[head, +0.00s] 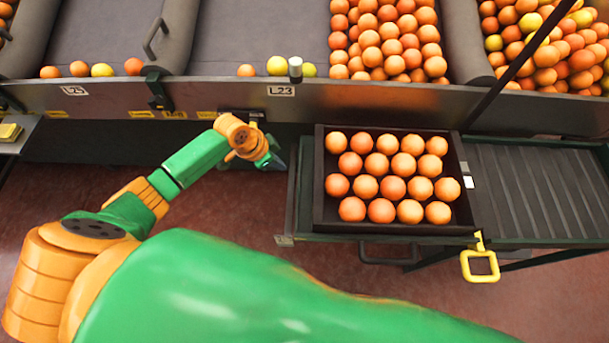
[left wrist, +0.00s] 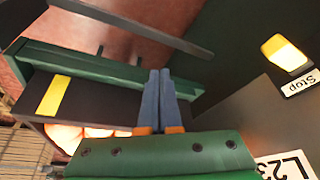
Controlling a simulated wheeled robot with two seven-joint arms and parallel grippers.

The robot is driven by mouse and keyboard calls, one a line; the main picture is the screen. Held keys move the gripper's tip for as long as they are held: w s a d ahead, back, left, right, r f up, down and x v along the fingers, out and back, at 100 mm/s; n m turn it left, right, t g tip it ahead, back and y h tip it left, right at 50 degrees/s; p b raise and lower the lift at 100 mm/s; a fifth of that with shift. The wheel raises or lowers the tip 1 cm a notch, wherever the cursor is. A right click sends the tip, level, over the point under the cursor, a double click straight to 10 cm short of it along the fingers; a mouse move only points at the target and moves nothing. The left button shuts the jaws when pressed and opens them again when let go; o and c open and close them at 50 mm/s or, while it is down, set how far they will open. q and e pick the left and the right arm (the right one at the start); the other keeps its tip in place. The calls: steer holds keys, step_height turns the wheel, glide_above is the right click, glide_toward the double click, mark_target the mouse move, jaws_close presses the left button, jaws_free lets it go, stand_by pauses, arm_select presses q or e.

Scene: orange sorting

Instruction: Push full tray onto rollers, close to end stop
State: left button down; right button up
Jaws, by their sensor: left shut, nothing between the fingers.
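The full tray (head: 319,190) is dark and square-edged, filled with rows of oranges (head: 392,187). It sits at the left end of the green-framed roller track, with bare rollers (head: 535,190) to its right. The end stop cannot be made out. My left gripper (head: 280,163) is just left of the tray, below the bench edge, with a small gap seeming to show. In the left wrist view its two blue-grey fingers (left wrist: 161,80) are together and empty, beside a dark wall with a yellow strip (left wrist: 54,96) and oranges (left wrist: 78,135). My right gripper is out of view.
A bench with the L23 label (head: 281,90) and sloped bins of oranges runs along the back. A yellow loop handle (head: 480,266) hangs at the track's front rail. In the left wrist view a yellow Stop button (left wrist: 285,52) is at right. Open floor lies in front.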

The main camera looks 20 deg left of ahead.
arm_select(q)
steer(key=s+d+r+m+g, duration=0.2)
steer(key=s+r+m, duration=0.3)
steer(key=r, duration=0.4)
steer(key=shift+m, duration=0.4)
steer(key=shift+w+d+f+b, duration=0.15)
steer(key=shift+w+d+f, duration=0.3)
steer(key=shift+d+f, duration=0.8)
steer(key=shift+w+d+f+b, duration=0.1)
steer(key=shift+w+d+f, duration=0.6)
steer(key=shift+f, duration=1)
steer(key=shift+w+d+f+b, duration=0.15)
steer(key=shift+w+d+f, duration=0.1)
steer(key=shift+d+f, duration=1.1)
steer(key=shift+a+f, duration=0.1)
steer(key=shift+a, duration=0.05)
